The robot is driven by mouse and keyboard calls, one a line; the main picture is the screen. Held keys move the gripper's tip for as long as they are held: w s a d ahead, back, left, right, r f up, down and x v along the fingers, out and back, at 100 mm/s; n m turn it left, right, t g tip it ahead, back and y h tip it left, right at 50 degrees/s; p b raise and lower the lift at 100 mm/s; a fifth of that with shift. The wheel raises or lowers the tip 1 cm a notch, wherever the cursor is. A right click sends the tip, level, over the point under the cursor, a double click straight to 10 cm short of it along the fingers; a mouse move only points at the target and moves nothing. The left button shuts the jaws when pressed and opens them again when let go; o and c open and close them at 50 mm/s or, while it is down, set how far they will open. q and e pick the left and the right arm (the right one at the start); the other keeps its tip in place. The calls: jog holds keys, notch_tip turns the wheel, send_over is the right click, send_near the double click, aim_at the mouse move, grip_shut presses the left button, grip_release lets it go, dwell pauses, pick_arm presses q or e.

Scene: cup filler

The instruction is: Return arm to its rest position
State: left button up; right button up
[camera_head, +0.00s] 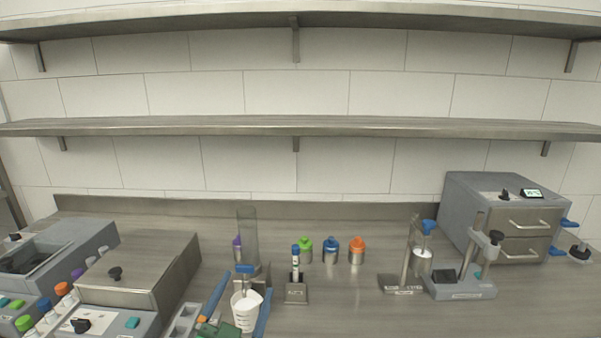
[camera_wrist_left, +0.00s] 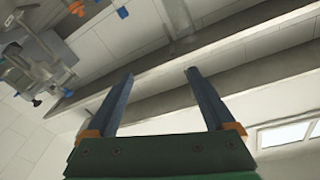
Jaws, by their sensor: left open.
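My left gripper (camera_head: 247,284) comes in at the bottom of the head view, with a green body and two blue fingers spread apart. It is open. In the left wrist view its fingers (camera_wrist_left: 160,74) stand wide apart with nothing between them, only shelf and wall behind. A white cup (camera_head: 244,316) with white contents shows between the fingers in the head view, but the wrist view shows no cup in the grip. A clear upright tube (camera_head: 247,232) and a blue-topped part stand just behind the cup. My right gripper is not in view.
Purple, green (camera_head: 305,246), blue (camera_head: 331,247) and orange (camera_head: 357,247) capped jars stand behind a small stand (camera_head: 296,291). Stands with a blue-topped funnel (camera_head: 427,228) and a grey drawer unit (camera_head: 505,215) are at right. Grey machines (camera_head: 140,268) fill the left. Two shelves (camera_head: 350,125) cross above.

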pick_arm(q)
jog(key=s+a+f+n+g+y, duration=0.25)
jog(key=s+f+g, duration=0.2)
jog(key=f, duration=0.45)
jog(key=s+a+f+n+g+y, duration=0.1)
jog(key=s+a+f+g, duration=0.25)
jog(key=s+f, duration=0.4)
jog(key=s+f+g, duration=0.7)
jog(key=s+f, duration=0.2)
jog(key=s, duration=0.4)
notch_tip(320, 180, down, 20)
jog(key=s+f+g+b, duration=0.1)
jog(key=s+g+b, duration=0.1)
jog(key=b, duration=0.3)
jog(key=s+a+f+b, duration=0.3)
jog(key=s+f, duration=0.9)
jog(key=f, duration=0.2)
jog(key=shift+g, duration=0.4)
jog(key=shift+h, duration=0.25)
